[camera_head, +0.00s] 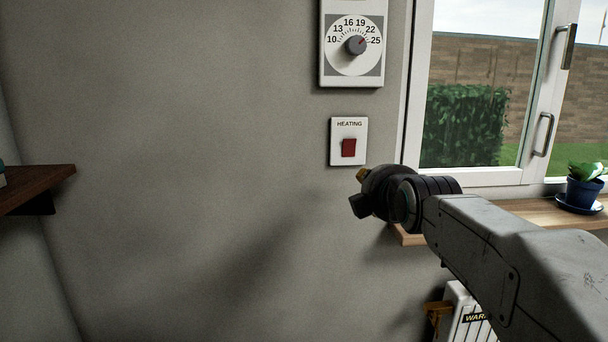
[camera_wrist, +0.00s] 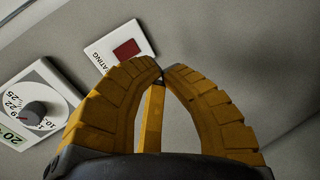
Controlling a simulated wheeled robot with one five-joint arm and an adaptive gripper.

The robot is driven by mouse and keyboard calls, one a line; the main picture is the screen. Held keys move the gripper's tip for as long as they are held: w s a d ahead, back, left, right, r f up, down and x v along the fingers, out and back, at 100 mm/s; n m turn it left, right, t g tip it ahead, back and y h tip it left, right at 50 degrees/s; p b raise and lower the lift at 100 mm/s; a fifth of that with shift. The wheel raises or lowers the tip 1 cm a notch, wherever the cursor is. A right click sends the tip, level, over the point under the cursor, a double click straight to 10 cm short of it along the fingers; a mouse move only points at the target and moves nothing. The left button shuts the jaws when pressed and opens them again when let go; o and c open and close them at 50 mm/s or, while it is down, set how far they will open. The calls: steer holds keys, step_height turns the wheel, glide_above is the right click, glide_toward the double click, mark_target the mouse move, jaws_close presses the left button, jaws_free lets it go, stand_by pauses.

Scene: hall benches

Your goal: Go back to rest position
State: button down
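My gripper (camera_wrist: 161,75) shows in the wrist view with its two yellow fingers meeting at the tips, shut with nothing seen between them. In the head view my gripper (camera_head: 360,190) is at the end of my raised grey arm, mostly hidden by the wrist, just below and right of the heating switch. The white heating switch plate (camera_head: 337,157) with its red rocker (camera_head: 348,147) is on the wall. The plate also shows in the wrist view (camera_wrist: 105,48), just beyond the fingertips. I cannot tell whether the fingertips touch the wall.
A thermostat dial (camera_head: 354,58) is above the switch. A brown shelf (camera_head: 38,188) juts out at left. The wall between is bare.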

steer(key=s+f+m+g+p, duration=0.2)
steer(key=s+m+g+p, duration=0.3)
steer(key=s, duration=1.1)
steer(key=s+f+m+g+p, duration=0.3)
steer(key=s+m+g+p, duration=0.3)
steer(key=s+m+p, duration=0.4)
steer(key=s+p, duration=0.3)
steer(key=s, duration=0.3)
steer(key=shift+s+a+f+m, duration=0.15)
steer(key=shift+a+f+m, duration=0.1)
steer(key=shift+f+m, duration=0.1)
